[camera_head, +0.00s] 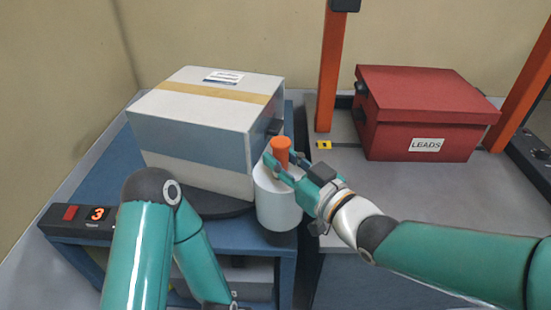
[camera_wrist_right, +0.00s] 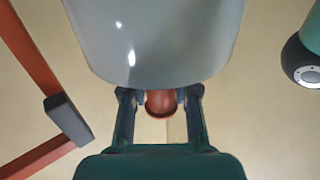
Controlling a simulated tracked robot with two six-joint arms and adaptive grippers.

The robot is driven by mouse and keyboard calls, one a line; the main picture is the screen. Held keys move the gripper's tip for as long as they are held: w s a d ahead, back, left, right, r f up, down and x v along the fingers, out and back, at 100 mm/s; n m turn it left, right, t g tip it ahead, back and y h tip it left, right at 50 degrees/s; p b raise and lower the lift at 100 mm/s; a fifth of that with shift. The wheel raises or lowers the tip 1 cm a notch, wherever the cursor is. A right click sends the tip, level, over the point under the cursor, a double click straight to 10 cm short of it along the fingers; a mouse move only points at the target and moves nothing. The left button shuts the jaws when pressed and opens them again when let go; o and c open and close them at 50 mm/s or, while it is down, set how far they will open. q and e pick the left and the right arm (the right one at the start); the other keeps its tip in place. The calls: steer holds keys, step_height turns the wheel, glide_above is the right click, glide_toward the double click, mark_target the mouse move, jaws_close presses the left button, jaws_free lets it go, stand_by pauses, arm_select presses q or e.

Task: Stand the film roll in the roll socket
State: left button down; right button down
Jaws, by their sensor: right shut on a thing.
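The film roll (camera_head: 279,208) is a white cylinder with an orange core (camera_head: 281,147) sticking out of its top. It looks upright, at the right front corner of the blue bench, in front of the taped carton. My right gripper (camera_head: 279,168) is shut on the orange core. The wrist view shows the fingers (camera_wrist_right: 160,105) on either side of the core (camera_wrist_right: 160,102), with the pale roll body (camera_wrist_right: 160,40) beyond. I cannot tell whether the roll's base touches anything. No roll socket can be made out. My left arm shows, but its gripper is outside the frame.
A taped grey-white carton (camera_head: 190,125) stands on a dark round plate (camera_head: 205,203) on the blue bench (camera_head: 235,235). A red LEADS box (camera_head: 415,110) sits on the grey table (camera_head: 440,195) between orange posts (camera_head: 332,75). A display reading 3 (camera_head: 97,213) is at left.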

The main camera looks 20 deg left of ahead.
steer(key=shift+r, duration=0.15)
steer(key=c, duration=0.8)
jaws_free()
steer(key=shift+c, duration=0.2)
steer(key=shift+o, duration=0.3)
steer(key=shift+f, duration=0.25)
steer(key=shift+s+d, duration=0.25)
steer(key=shift+d, duration=0.25)
steer(key=v, duration=1.1)
steer(key=shift+a, duration=0.1)
